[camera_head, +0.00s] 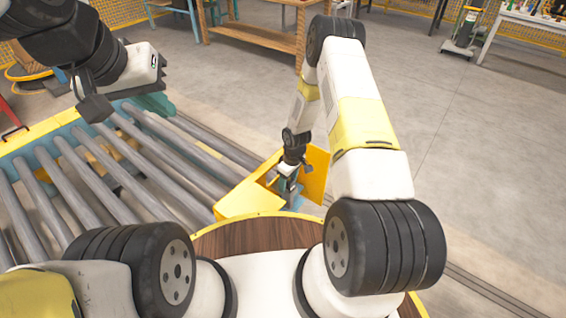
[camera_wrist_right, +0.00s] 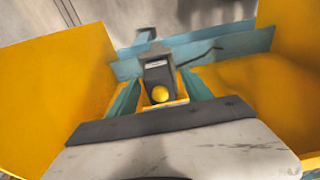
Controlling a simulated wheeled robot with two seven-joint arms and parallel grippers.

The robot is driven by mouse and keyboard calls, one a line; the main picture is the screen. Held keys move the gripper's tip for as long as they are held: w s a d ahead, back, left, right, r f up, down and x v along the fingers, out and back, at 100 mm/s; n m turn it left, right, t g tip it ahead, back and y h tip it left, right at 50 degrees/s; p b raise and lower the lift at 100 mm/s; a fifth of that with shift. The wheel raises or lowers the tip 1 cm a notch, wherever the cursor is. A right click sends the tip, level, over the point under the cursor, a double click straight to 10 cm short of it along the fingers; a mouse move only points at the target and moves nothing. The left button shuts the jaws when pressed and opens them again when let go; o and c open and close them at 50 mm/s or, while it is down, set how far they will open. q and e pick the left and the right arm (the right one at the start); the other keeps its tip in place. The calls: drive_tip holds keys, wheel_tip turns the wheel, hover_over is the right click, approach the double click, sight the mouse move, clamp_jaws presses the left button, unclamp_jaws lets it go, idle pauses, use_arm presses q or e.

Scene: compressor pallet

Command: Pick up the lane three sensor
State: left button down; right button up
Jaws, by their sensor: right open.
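The sensor (camera_wrist_right: 158,72), a small dark grey block with a round orange-yellow face, sits between yellow guards in the right wrist view. I cannot read a lane mark on it. My right gripper (camera_wrist_right: 160,97) has its teal fingers apart, one on each side of the sensor. Contact with it is not clear. In the head view my right gripper (camera_head: 288,187) reaches down among the yellow plates (camera_head: 317,173) at the conveyor's end, where the sensor cannot be made out. My left gripper (camera_head: 150,102) hangs above the conveyor's far left part; its finger opening is unclear.
The roller conveyor (camera_head: 150,165) fills the left, with grey rollers and a blue and yellow frame. Yellow guard walls (camera_wrist_right: 55,95) stand close on both sides of my right gripper. A teal rail (camera_wrist_right: 225,43) crosses behind the sensor. Open floor (camera_head: 480,160) lies at the right.

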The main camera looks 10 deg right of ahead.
drive_tip(key=shift+c, duration=0.2)
clamp_jaws()
